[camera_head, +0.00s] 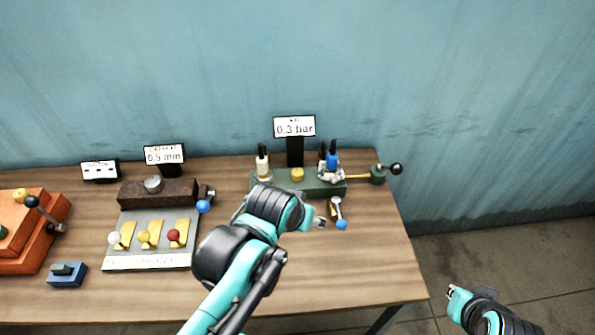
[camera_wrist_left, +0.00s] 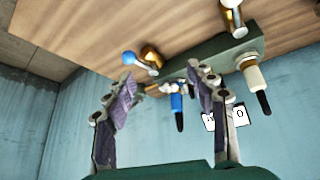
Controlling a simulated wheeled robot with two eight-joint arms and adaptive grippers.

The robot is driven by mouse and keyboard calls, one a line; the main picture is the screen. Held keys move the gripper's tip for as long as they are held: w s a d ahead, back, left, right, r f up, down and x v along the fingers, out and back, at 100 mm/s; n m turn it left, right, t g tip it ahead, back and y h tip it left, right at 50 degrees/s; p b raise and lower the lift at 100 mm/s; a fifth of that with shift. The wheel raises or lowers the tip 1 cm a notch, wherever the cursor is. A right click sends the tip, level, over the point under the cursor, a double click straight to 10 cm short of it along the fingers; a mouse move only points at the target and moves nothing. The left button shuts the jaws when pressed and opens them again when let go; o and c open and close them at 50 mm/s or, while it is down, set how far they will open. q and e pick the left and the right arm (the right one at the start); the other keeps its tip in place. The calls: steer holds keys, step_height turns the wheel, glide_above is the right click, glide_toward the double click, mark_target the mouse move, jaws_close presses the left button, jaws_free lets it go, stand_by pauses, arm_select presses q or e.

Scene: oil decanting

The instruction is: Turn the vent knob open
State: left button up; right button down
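The dark green unit (camera_head: 315,187) stands at the back right of the table under a sign reading "0.3 bar". It carries a yellow knob (camera_head: 297,174), a white black-tipped fitting (camera_head: 262,162) and a blue black-tipped fitting (camera_head: 332,161). A blue ball (camera_head: 341,225) on a brass part sits in front of it. No label shows which is the vent knob. My left gripper (camera_head: 320,222) is just left of the blue ball. In the left wrist view its fingers (camera_wrist_left: 163,92) are apart and empty, with the blue fitting (camera_wrist_left: 177,104) beyond. My right gripper (camera_head: 454,291) is off the table's right side.
A black ball lever (camera_head: 396,169) sticks out at the green unit's right end. Left of it stand a brown block (camera_head: 158,192) and a grey panel (camera_head: 150,262) with coloured knobs. An orange unit (camera_head: 30,240) is at far left. Bare tabletop (camera_head: 375,265) lies at front right.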

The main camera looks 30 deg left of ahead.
arm_select(q)
steer(key=w+a+r+n+g, duration=0.1)
steer(key=w+a+n+g, duration=0.15)
steer(key=w, duration=0.35)
steer(key=w+a+r+n+g, duration=0.1)
steer(key=w+a+r+n, duration=0.15)
steer(key=w, duration=0.25)
steer(key=n+g, duration=0.3)
steer(key=n, duration=0.3)
glide_above(298, 172)
step_height(298, 172, down, 7)
steer(key=shift+s+d+r+p, duration=0.1)
steer(key=shift+r+p, duration=0.05)
steer(key=shift+p, duration=0.15)
steer(key=shift+f+n, duration=0.25)
steer(key=shift+n, duration=0.05)
step_height(298, 172, down, 8)
steer(key=b, duration=0.2)
steer(key=shift+r+b, duration=0.1)
steer(key=shift+b, duration=0.2)
steer(key=c, duration=1.2)
